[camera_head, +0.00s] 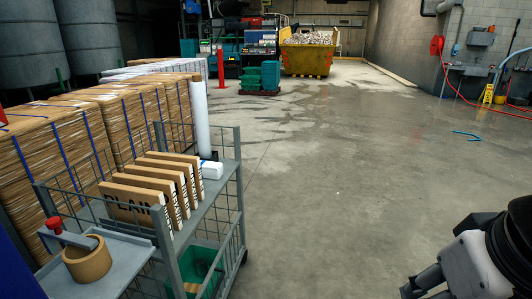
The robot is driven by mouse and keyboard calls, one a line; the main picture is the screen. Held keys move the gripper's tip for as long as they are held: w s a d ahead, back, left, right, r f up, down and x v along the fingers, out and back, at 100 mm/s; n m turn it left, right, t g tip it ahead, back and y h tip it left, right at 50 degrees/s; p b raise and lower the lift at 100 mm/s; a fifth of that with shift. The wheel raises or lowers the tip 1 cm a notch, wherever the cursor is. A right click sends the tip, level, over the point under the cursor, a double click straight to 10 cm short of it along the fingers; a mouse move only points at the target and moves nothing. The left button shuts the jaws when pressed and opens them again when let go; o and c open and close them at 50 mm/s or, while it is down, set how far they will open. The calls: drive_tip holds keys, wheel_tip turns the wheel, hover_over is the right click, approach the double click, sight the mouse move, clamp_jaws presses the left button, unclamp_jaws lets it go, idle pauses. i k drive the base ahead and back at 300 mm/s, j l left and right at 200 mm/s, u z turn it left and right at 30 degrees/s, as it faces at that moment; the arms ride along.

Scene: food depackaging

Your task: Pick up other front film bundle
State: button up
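A small white bundle (211,169) lies on the top shelf of a grey wire-sided cart (207,205), behind a row of brown cardboard pieces (140,195). A tall white roll (200,118) stands upright beside it. I cannot tell for certain which of these is the film bundle in the task. My gripper (423,284) is at the bottom right, partly cut off by the frame edge, far right of the cart and apart from it. Its fingers are too little visible to tell whether they are open or shut, and I see nothing held.
A brown tape roll (87,258) and a red-handled tool (62,232) are on the cart's near tray. A green crate (200,268) is on its lower level. Wrapped pallets (70,150) line the left. Open concrete floor (330,190) lies right of the cart; a yellow skip (306,60) stands far back.

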sight(212, 171)
drive_tip(key=i+l, duration=0.1)
drive_tip(key=i, duration=0.5)
drive_tip(key=i+l+u, duration=0.1)
drive_tip(key=i, duration=0.5)
drive_tip(key=i+l+u, duration=0.1)
drive_tip(key=i, duration=0.5)
drive_tip(key=i+l+u, duration=0.25)
drive_tip(key=i+u, duration=0.2)
drive_tip(key=i+l+u, duration=0.85)
drive_tip(key=l, duration=0.15)
drive_tip(key=k+j, duration=0.05)
